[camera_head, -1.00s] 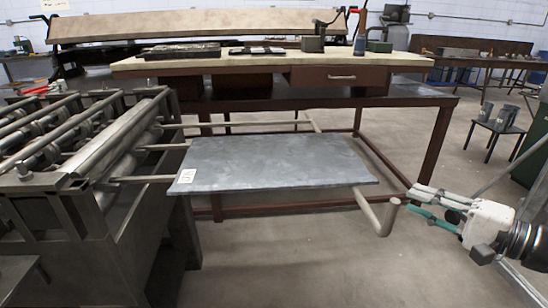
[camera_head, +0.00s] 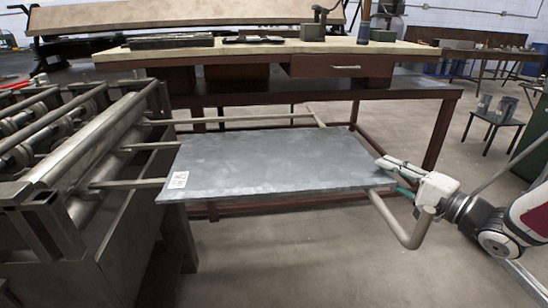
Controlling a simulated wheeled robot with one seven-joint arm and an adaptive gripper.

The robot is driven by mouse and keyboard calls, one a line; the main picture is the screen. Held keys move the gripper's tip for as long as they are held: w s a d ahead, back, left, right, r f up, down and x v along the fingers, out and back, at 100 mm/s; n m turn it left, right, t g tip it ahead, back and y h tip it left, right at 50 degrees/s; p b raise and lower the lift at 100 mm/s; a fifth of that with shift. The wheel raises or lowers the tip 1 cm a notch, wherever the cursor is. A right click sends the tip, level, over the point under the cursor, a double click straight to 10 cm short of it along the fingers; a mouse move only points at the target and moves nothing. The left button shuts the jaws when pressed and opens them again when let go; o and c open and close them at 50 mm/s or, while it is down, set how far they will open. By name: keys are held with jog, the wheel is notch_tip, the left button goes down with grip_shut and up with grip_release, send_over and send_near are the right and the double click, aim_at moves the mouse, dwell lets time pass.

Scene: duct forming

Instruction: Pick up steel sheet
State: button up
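The steel sheet (camera_head: 265,165) is a flat grey rectangle with a small white label near its left front corner. It lies level on the rods of a metal rack beside the roller machine. My gripper (camera_head: 384,167) is at the sheet's right edge, coming from the right. Its pale upper finger reaches the edge at the top surface. A green finger pad shows lower down, close to the edge, and the lower fingertip is partly hidden. The fingers look spread apart; I cannot tell whether either touches the sheet.
The roller machine (camera_head: 85,150) stands at the left. A bent rack tube (camera_head: 405,228) sticks out just below my gripper. A workbench (camera_head: 270,52) with tools stands behind the sheet. A small stool (camera_head: 493,122) stands at the right. The floor in front is clear.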

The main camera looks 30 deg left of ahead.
aim_at(371, 160)
jog(key=shift+w+r+b+x, duration=0.1)
jog(key=shift+b+x, duration=0.1)
jog(key=shift+x, duration=1.2)
jog(key=shift+w+r+b+x, duration=0.1)
jog(key=shift+w+b+x, duration=0.1)
jog(key=shift+x, duration=1.2)
jog(key=shift+s+d, duration=0.15)
grip_shut()
jog(key=shift+r, duration=0.1)
